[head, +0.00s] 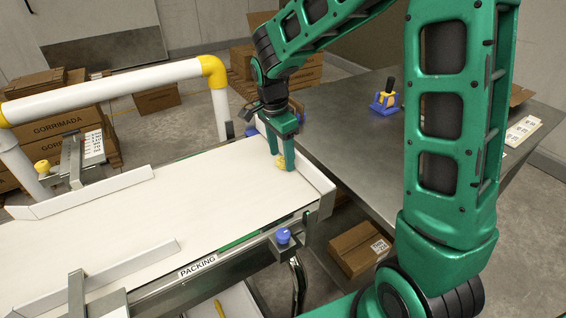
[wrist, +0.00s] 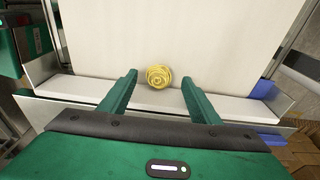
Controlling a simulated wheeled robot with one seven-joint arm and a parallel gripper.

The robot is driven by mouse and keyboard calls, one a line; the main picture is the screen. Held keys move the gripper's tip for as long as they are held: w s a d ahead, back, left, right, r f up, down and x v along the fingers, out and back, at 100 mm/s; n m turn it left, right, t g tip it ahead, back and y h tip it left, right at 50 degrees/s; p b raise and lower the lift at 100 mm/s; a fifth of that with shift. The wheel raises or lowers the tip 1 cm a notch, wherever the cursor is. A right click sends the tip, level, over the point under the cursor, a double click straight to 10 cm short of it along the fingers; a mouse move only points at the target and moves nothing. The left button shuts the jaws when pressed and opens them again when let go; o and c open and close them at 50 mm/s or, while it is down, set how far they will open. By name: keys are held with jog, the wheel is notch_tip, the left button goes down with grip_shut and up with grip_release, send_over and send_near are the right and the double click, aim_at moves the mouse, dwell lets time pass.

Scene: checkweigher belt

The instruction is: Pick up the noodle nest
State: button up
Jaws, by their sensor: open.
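The noodle nest (head: 281,163) is a small yellow round coil on the white belt, close to the belt's end. It also shows in the wrist view (wrist: 159,76), just beyond the fingertips and centred between them. My gripper (head: 283,158) is green and points down over the belt end. In the head view the fingers partly cover the nest, and I cannot tell how high the tips are above the belt.
The white belt (head: 150,215) has low side guides and an end wall (head: 316,172) close to the gripper. A grey table (head: 345,120) stands beyond the end, with a blue and yellow item (head: 384,100) on it. A blue knob (head: 283,236) sticks up at the near side.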

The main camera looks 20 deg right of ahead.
aim_at(278, 161)
jog(key=shift+f, duration=0.6)
jog(key=c, duration=1.1)
jog(key=shift+r, duration=0.1)
jog(key=shift+a+r, duration=0.15)
jog(key=shift+r, duration=0.35)
jog(key=r, duration=0.4)
jog(key=a+r, duration=0.1)
jog(key=r, duration=0.1)
jog(key=shift+s, duration=0.15)
jog(key=s+a, duration=0.1)
jog(key=a, duration=0.5)
jog(key=s+a, duration=0.1)
jog(key=a, duration=0.5)
jog(key=s+a, duration=0.1)
jog(key=a, duration=0.5)
jog(key=shift+s+a, duration=0.1)
jog(key=shift+s, duration=0.2)
jog(key=shift+s, duration=0.15)
